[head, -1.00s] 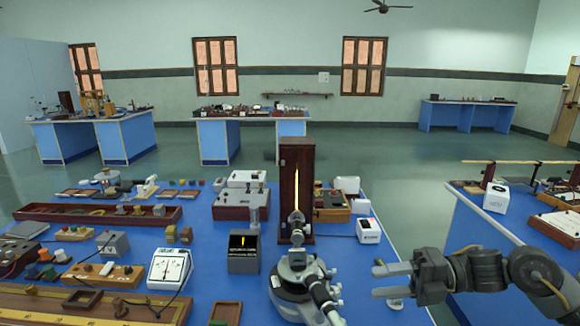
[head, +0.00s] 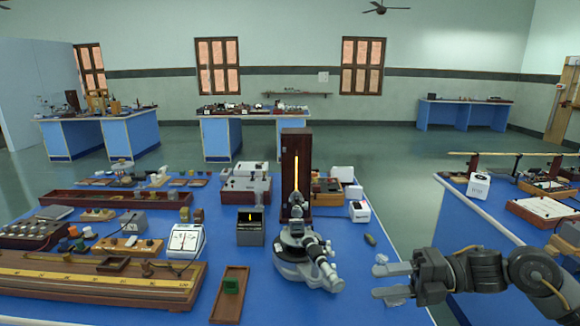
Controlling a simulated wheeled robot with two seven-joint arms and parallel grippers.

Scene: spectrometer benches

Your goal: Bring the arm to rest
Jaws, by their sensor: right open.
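My right gripper (head: 392,282) is open and empty, at the lower right. Its fingers point left, over or beside the right edge of the blue bench. My right arm (head: 490,270) reaches in from the right edge of the view. The grey spectrometer (head: 300,258) stands on the bench to the left of the gripper, with a gap between them. A tall dark wooden lamp housing (head: 287,170) with a bright slit stands behind the spectrometer. My left gripper is not in view.
The blue bench (head: 345,285) has bare room between spectrometer and gripper. A small dark object (head: 370,239) lies behind the gripper. A wooden tray (head: 222,307) with a green block and a long wooden scale (head: 90,282) lie at the left. Another bench (head: 465,225) stands at the right.

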